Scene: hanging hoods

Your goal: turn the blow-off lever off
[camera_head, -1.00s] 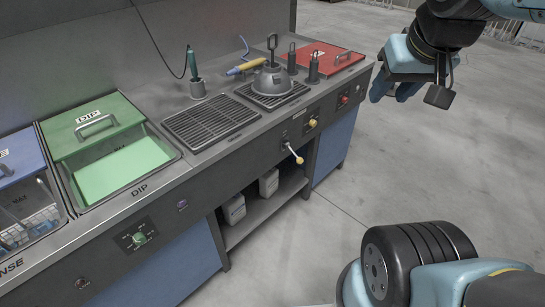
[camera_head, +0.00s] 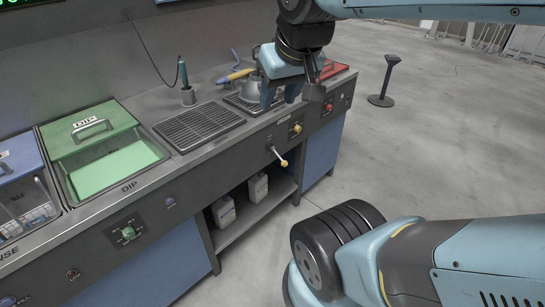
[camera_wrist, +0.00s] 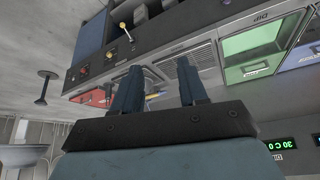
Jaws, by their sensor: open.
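A yellow knob (camera_head: 297,128) and a red knob (camera_head: 328,107) sit on the same panel, right of the lever. A green dip tank (camera_head: 100,160) and a black grate (camera_head: 198,127) are on the bench top. White jugs (camera_head: 224,211) stand on the shelf below.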

